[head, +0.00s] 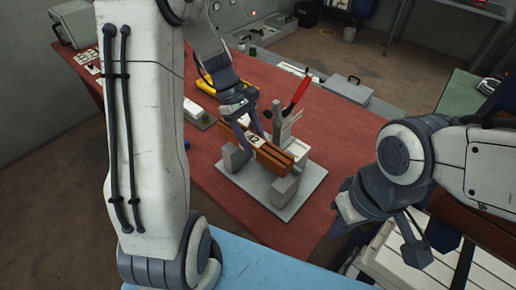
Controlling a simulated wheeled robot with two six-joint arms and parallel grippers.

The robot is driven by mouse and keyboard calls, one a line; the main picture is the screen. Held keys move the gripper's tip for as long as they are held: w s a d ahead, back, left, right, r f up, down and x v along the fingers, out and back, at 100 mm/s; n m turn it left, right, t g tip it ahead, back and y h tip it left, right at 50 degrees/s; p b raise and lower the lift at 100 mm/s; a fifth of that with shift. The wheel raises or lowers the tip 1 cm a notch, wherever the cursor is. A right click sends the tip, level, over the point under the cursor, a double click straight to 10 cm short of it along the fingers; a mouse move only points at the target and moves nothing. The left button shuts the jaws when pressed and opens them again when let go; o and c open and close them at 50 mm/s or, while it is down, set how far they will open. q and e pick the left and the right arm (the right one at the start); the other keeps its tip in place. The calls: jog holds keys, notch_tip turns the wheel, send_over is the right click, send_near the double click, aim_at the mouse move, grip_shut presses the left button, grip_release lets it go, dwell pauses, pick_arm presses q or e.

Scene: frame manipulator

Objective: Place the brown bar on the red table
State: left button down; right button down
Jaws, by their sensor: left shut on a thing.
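The brown bar (275,155) carries a white label marked 42. It lies across the grey clamping fixture (298,200), between its grey blocks, on the red table (215,178). Whether it rests fully on the blocks is hard to tell. My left gripper (256,137) reaches down from above and is shut on the bar near the label. My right gripper (382,228) is apart from the bar, to the right of the fixture, with its fingers spread and nothing between them.
A toggle clamp with a red handle (300,92) stands up at the fixture's back. A yellow tool (206,86) and a grey case (74,23) lie farther back. A white slatted surface (400,258) is at lower right. Bare red tabletop lies left of the fixture.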

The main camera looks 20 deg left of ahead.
pick_arm(q)
jog(key=shift+s+d, duration=0.3)
jog(key=shift+d, duration=0.4)
jog(key=shift+f+p, duration=0.35)
jog(key=shift+f, duration=1.4)
jog(key=shift+c, duration=1.2)
grip_release()
jog(key=shift+f, duration=0.1)
jog(key=b+v, duration=0.1)
jog(key=v, duration=1.1)
